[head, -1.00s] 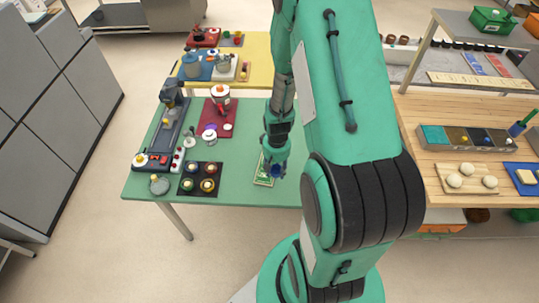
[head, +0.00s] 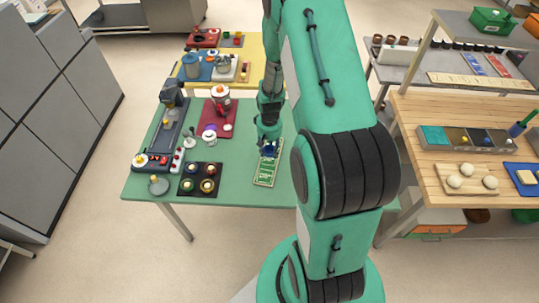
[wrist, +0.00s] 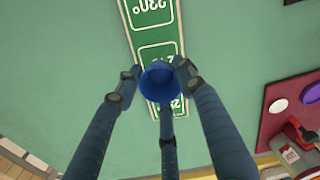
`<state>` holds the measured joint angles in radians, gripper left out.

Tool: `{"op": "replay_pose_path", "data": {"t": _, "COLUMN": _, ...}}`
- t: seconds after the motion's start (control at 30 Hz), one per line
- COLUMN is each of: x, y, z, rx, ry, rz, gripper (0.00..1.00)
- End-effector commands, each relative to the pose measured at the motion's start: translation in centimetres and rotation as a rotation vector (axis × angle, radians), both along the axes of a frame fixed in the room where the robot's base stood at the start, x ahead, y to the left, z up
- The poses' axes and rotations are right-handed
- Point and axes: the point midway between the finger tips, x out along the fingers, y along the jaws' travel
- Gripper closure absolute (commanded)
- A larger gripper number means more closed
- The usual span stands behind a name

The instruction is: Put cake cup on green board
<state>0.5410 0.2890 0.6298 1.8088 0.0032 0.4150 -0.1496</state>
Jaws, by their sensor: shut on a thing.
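The blue cake cup (wrist: 160,84) sits between the fingers of my gripper (wrist: 158,74) in the wrist view, and the fingers are shut on it. In the head view a bit of dark blue shows at the tip of my gripper (head: 268,147). The green board (head: 265,171) is a narrow upright strip with white-outlined boxes on the green table. In the wrist view the board (wrist: 152,28) shows printed temperatures and runs under the cup. The cup is over the board's far end in the head view. I cannot tell whether it touches the board.
A black tray (head: 201,178) with several coloured cups lies left of the board. The table around the board is clear.

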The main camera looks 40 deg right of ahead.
Motion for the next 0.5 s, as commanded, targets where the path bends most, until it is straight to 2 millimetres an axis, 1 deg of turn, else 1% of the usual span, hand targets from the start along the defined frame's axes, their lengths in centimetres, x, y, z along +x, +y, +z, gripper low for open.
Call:
{"op": "replay_pose_path", "data": {"t": 0.17, "x": 0.0, "y": 0.0, "z": -0.6, "rx": 0.000, "ry": 0.000, "rz": 0.000, "gripper": 0.78}}
{"op": "replay_pose_path", "data": {"t": 0.4, "x": 0.0, "y": 0.0, "z": -3.0, "rx": 0.000, "ry": 0.000, "rz": 0.000, "gripper": 0.78}}
{"op": "replay_pose_path", "data": {"t": 0.5, "x": 0.0, "y": 0.0, "z": -3.5, "rx": 0.000, "ry": 0.000, "rz": 0.000, "gripper": 0.78}}
